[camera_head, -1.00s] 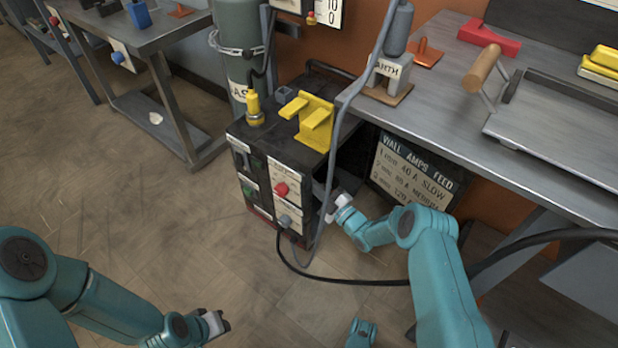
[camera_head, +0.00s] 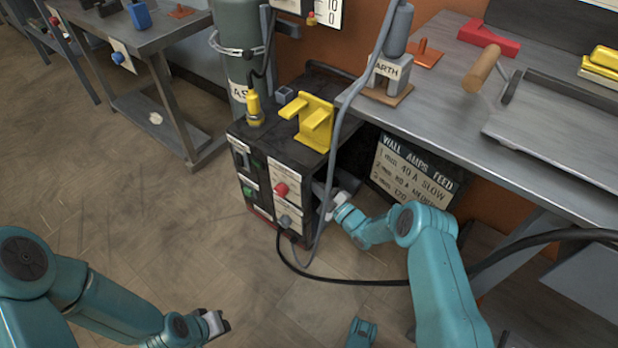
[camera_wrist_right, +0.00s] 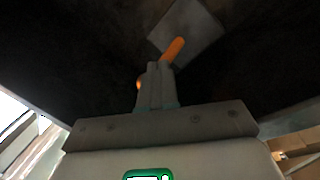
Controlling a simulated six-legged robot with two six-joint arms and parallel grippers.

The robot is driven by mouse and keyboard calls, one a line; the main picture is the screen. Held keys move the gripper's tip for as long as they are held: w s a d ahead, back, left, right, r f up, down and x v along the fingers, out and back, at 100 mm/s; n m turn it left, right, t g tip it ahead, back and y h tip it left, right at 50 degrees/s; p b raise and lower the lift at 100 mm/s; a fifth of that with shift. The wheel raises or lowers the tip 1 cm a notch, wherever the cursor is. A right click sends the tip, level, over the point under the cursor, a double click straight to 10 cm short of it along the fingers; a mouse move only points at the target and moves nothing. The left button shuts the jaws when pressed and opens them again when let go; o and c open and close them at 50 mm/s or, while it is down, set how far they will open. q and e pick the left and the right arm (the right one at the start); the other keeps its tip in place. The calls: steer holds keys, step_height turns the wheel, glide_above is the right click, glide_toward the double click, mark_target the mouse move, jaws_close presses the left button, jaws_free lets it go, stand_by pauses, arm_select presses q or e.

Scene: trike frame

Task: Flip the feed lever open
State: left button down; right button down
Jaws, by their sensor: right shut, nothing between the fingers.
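In the right wrist view an orange lever (camera_wrist_right: 174,48), likely the feed lever, slants up to the right in front of a grey plate (camera_wrist_right: 196,30) inside a dark space. My right gripper (camera_wrist_right: 156,70) is shut and empty, its tips close to the lever's lower end. I cannot tell whether they touch. A small orange bit (camera_wrist_right: 138,85) shows left of the fingers. In the head view my right gripper (camera_head: 327,204) reaches into the open right side of the black welder (camera_head: 262,150), and the lever is hidden. My left gripper (camera_head: 222,322) hangs low over the floor, away from the welder.
A grey hose (camera_head: 335,135) runs down past the welder's open side near my right gripper. A black cable (camera_head: 345,281) loops below. The workbench (camera_head: 440,115) overhangs on the right, with an amps and feed chart (camera_head: 412,172) under it. The floor at left is clear.

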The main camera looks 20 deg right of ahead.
steer(key=shift+w+a+r, duration=0.2)
steer(key=shift+w+r, duration=0.1)
steer(key=shift+r, duration=0.2)
steer(key=shift+w+a+r, duration=0.2)
steer(key=shift+w+r, duration=0.05)
steer(key=shift+r, duration=0.2)
stand_by(0.9)
stand_by(0.3)
steer(key=shift+s+d+f+b, duration=0.1)
steer(key=shift+s+d+f, duration=0.2)
steer(key=shift+f, duration=0.25)
steer(key=shift+s+d+f+b, duration=0.15)
steer(key=shift+s+f, duration=0.2)
steer(key=shift+f, duration=0.2)
steer(key=shift+s+d+f+b, duration=0.1)
steer(key=shift+s+d+f, duration=0.2)
steer(key=shift+f, duration=0.25)
steer(key=f, duration=0.1)
steer(key=s+d+f, duration=0.1)
steer(key=s+f, duration=0.1)
steer(key=f, duration=0.1)
steer(key=shift+s+d, duration=0.2)
steer(key=shift+d, duration=0.1)
